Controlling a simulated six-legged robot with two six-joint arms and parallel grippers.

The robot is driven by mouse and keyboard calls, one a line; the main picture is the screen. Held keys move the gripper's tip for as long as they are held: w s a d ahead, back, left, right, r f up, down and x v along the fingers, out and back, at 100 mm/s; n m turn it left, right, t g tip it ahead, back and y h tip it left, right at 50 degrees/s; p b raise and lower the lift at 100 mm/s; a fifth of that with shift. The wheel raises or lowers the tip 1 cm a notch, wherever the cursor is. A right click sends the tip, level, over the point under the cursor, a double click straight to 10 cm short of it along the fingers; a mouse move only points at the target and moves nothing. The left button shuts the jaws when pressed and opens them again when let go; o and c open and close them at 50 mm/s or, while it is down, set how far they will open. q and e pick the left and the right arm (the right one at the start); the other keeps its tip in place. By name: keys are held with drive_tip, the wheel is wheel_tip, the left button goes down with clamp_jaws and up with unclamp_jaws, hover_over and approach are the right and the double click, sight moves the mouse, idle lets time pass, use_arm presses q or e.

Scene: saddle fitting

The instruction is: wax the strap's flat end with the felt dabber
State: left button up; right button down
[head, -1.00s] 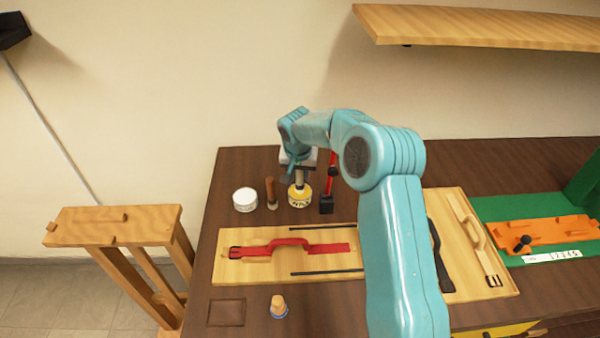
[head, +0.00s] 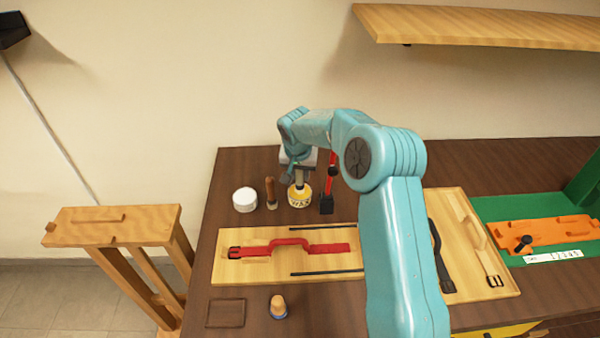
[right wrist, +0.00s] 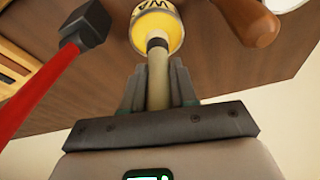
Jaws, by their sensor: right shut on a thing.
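The red strap (head: 285,244) lies on a pale wooden board (head: 230,273), its buckle at the left and its flat end (head: 330,248) at the right. My right gripper (head: 299,174) is behind the board, over the yellow wax tin (head: 299,200). In the right wrist view my right gripper (right wrist: 157,88) is shut on the pale handle of the felt dabber (right wrist: 157,72). The dabber's far end reaches the wax tin (right wrist: 143,15); its felt tip is hidden, so I cannot tell how deep it sits. My left gripper is not in view.
A white round tin (head: 245,199) and a brown-handled tool (head: 270,193) stand left of the wax tin. A red upright tool with a black base (head: 326,205) stands close on its right. A small cork-topped pot (head: 278,306) is in front of the board.

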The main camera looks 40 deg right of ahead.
idle(0.3)
drive_tip(key=shift+r+p, duration=0.4)
drive_tip(key=shift+r, duration=0.2)
drive_tip(key=shift+r+p, duration=1.55)
drive_tip(key=shift+r, duration=1.4)
drive_tip(key=shift+f, duration=0.15)
